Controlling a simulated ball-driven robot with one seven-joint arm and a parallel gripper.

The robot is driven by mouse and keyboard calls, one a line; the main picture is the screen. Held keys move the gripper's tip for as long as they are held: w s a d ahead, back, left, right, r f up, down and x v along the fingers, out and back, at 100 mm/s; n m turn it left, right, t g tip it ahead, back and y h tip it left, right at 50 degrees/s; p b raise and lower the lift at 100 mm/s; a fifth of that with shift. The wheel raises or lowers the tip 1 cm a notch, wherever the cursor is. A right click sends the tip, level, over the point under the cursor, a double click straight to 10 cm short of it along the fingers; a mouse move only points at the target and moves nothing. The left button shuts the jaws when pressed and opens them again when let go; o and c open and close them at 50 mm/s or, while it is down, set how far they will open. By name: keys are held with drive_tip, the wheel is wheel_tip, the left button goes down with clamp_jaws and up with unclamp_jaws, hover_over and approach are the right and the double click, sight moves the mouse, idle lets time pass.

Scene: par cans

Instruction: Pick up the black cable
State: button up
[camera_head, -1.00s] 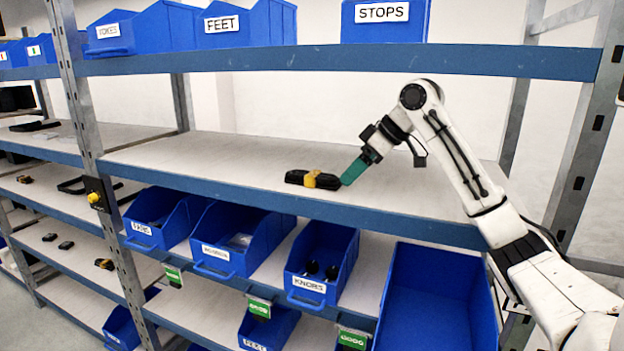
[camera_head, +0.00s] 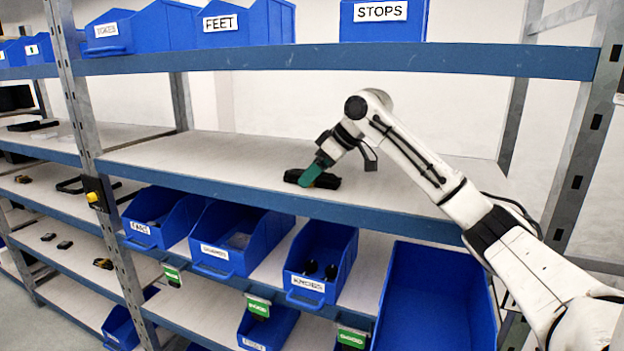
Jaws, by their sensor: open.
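The black cable (camera_head: 329,181) lies as a dark bundle on the middle shelf, near its front edge. My gripper (camera_head: 307,182) has green fingers and reaches down from the upper right. Its fingertips are at the bundle and cover part of it, including the spot where a yellow band was seen earlier. The gripper is open. Whether the fingers touch the bundle or straddle it cannot be told from this view.
The middle shelf (camera_head: 215,155) is otherwise clear. The upper shelf holds blue bins, among them FEET (camera_head: 246,22) and STOPS (camera_head: 383,20). Below are a KNOBS bin (camera_head: 320,265) and a large empty blue bin (camera_head: 435,300). A metal post (camera_head: 80,110) stands at left.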

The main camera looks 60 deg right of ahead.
drive_tip(key=c, duration=1.3)
drive_tip(key=shift+r, duration=0.1)
